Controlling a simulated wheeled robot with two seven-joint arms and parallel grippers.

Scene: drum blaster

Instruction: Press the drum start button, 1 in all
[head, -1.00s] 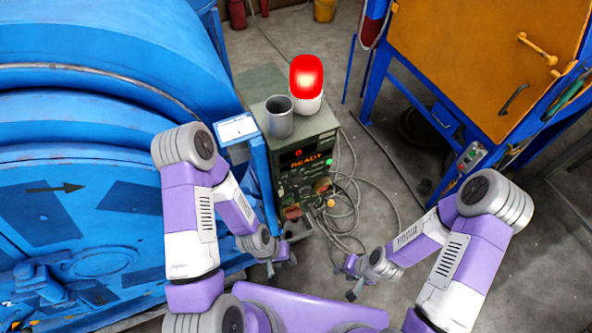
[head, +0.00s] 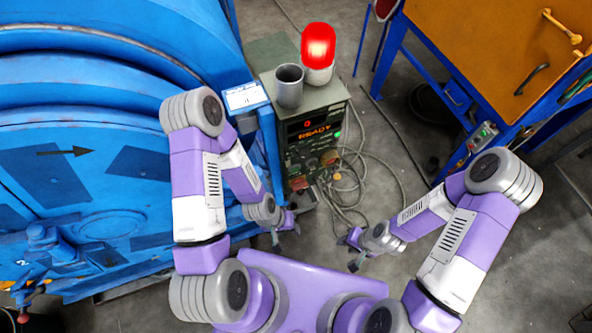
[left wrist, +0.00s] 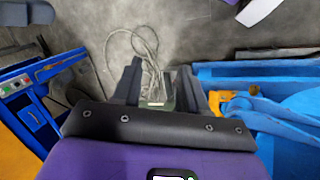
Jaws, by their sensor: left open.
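A green-grey control box (head: 327,101) stands at the centre of the head view, with a lit orange display reading READY (head: 313,133). Its front carries a small lit green button (head: 337,134) and several knobs and switches; which one is the drum start button I cannot tell. My left gripper (head: 284,231) is open and empty, low in front of the box and not touching it. In the left wrist view, the open jaws (left wrist: 160,80) have part of the box and cables beyond them. My right gripper (head: 349,253) looks open and empty, to the right of the left one.
A grey cup (head: 289,86) and a glowing red lamp (head: 318,46) stand on the box. A large blue drum machine (head: 80,130) fills the left. Loose cables (head: 375,168) lie on the floor right of the box. An orange cabinet on a blue frame (head: 490,45) stands at the right.

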